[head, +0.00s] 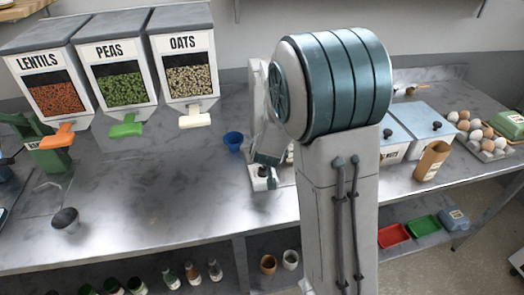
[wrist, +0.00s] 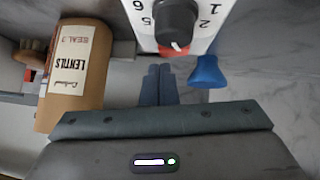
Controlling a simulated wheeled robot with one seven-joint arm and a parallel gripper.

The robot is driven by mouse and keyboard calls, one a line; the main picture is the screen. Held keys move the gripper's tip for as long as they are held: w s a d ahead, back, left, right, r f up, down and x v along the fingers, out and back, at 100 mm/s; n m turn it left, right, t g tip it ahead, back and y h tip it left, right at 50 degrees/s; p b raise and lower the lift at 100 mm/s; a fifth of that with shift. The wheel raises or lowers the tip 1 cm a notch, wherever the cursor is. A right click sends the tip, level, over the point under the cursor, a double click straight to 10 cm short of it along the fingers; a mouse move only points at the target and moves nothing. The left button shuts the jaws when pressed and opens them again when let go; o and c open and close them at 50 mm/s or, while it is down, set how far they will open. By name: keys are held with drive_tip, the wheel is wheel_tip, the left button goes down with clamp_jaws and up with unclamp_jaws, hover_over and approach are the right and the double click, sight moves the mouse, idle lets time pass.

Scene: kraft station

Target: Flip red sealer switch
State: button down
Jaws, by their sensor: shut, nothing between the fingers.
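The sealer is a white device (head: 259,184), mostly hidden behind my arm in the head view. In the wrist view its white panel (wrist: 143,25) shows a black dial (wrist: 176,18) with numbers around it. A red part (wrist: 198,46) shows along the panel's edge, beside the dial; I cannot tell whether it is the switch or how it is set. My gripper (wrist: 158,70) is shut and empty, its fingertips close to the red edge; I cannot tell whether they touch it.
A blue cup (wrist: 208,72) is just right of my fingers; it also shows in the head view (head: 233,140). A brown lentils bag (wrist: 75,75) lies to the left in the wrist view. Dispensers (head: 115,80) stand at the back left. The front-left counter (head: 150,200) is mostly clear.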

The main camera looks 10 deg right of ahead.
drive_tip(key=shift+f, duration=0.35)
drive_tip(key=shift+d+f+b, duration=0.2)
drive_tip(key=shift+f+b, duration=0.2)
drive_tip(key=shift+b, duration=0.15)
drive_tip(key=shift+r, duration=0.2)
drive_tip(key=shift+a+p, duration=0.1)
drive_tip(key=shift+p, duration=0.2)
drive_tip(key=shift+a+r+p, duration=0.2)
drive_tip(key=shift+a+p, duration=0.55)
